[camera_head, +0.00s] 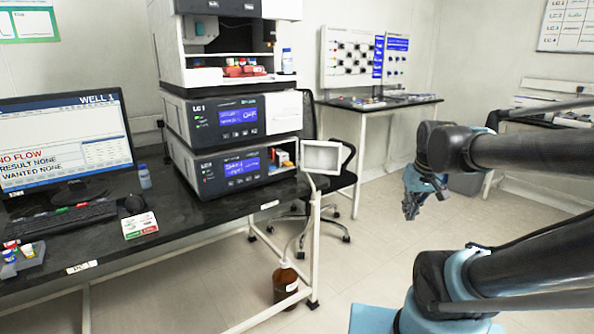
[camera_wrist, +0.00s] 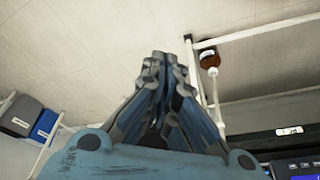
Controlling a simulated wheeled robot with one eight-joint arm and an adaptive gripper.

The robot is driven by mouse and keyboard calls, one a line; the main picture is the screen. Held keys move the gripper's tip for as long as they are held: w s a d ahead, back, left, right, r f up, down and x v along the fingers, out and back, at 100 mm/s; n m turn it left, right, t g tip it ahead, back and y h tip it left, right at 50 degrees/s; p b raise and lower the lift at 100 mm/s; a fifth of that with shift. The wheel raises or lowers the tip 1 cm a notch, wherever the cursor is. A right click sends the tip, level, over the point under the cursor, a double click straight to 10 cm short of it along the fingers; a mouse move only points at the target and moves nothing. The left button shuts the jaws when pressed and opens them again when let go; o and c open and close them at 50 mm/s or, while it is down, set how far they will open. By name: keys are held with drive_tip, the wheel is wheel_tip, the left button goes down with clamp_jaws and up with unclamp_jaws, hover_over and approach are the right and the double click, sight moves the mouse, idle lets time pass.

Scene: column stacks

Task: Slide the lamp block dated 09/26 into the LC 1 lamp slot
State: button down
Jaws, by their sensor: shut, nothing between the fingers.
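My gripper (camera_head: 411,206) is shut and empty, hanging over open floor to the right of the bench. In the wrist view my gripper (camera_wrist: 167,62) points over the floor, its fingertips together. The LC 1 unit (camera_head: 225,118) is the upper blue-screen module in the stack, and a pale panel covers its right side. The module under it (camera_head: 230,168) has an opening at right with small orange and white items inside (camera_head: 281,158). I cannot make out a lamp block dated 09/26 or read any date.
The black bench (camera_head: 215,215) holds a monitor (camera_head: 62,140), a keyboard (camera_head: 60,219) and a small card stand (camera_head: 139,225). A white panel on an arm (camera_head: 321,157) juts out at the bench's right end. A chair (camera_head: 340,185) is behind.

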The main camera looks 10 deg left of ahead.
sight(282, 160)
drive_tip(key=w+a+r+n+y, duration=0.2)
drive_tip(key=w+a+r+n, duration=0.3)
drive_tip(key=w+a, duration=0.75)
drive_tip(key=w+a+r+n+y, duration=0.1)
drive_tip(key=w+a+r, duration=0.1)
drive_tip(key=a, duration=0.8)
drive_tip(key=w+a+r+n+y, duration=0.1)
drive_tip(key=w+a, duration=0.1)
drive_tip(key=a, duration=0.9)
drive_tip(key=shift+t, duration=0.4)
drive_tip(key=x, duration=0.9)
drive_tip(key=shift+w+d+f, duration=0.15)
drive_tip(key=shift+d+f, duration=0.1)
drive_tip(key=shift+d, duration=0.05)
drive_tip(key=shift+w+a, duration=0.7)
drive_tip(key=shift+a, duration=0.15)
drive_tip(key=shift+w+a, duration=0.55)
drive_tip(key=shift+a, duration=0.15)
